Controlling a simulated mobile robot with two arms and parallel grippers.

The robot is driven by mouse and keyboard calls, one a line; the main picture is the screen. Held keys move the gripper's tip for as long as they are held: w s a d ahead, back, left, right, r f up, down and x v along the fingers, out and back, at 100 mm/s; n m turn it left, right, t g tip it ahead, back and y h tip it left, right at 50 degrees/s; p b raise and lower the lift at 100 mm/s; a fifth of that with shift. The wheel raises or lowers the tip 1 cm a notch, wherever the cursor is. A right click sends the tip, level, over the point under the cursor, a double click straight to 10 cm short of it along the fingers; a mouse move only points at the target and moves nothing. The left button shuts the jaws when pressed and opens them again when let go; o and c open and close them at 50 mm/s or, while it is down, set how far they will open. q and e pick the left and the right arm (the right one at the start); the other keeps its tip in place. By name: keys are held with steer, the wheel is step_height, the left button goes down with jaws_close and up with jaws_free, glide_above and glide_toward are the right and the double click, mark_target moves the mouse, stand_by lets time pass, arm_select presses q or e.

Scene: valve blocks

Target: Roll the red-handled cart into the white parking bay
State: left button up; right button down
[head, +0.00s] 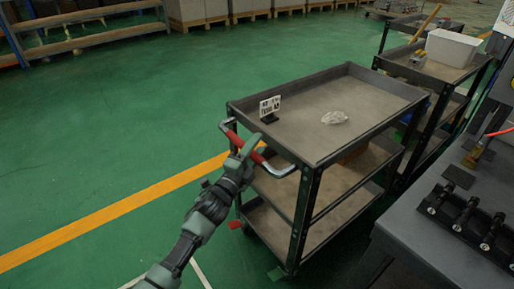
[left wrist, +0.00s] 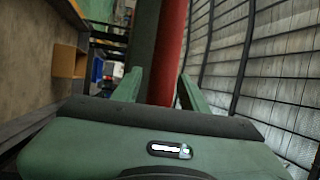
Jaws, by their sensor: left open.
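The cart (head: 318,115) is a dark three-shelf trolley standing upright in the middle of the head view. Its red handle (head: 232,136) with grey ends sticks out on its left side. My left gripper (head: 250,150) is at the handle with its fingers open. In the left wrist view the red handle (left wrist: 168,60) runs between the two open fingers (left wrist: 160,90); I cannot tell whether they touch it. White floor lines (head: 201,274) show at the bottom, partly hidden by my left arm; the rest of the parking bay is out of view. My right gripper is not in view.
A second cart (head: 425,68) with a white bin (head: 453,47) stands close behind, right. A grey workbench (head: 430,225) is at right. Green floor at left is clear, crossed by a yellow line (head: 115,208).

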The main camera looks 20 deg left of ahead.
arm_select(q)
steer(key=shift+w, duration=0.2)
jaws_close()
steer(key=shift+d, duration=0.1)
stand_by(1.2)
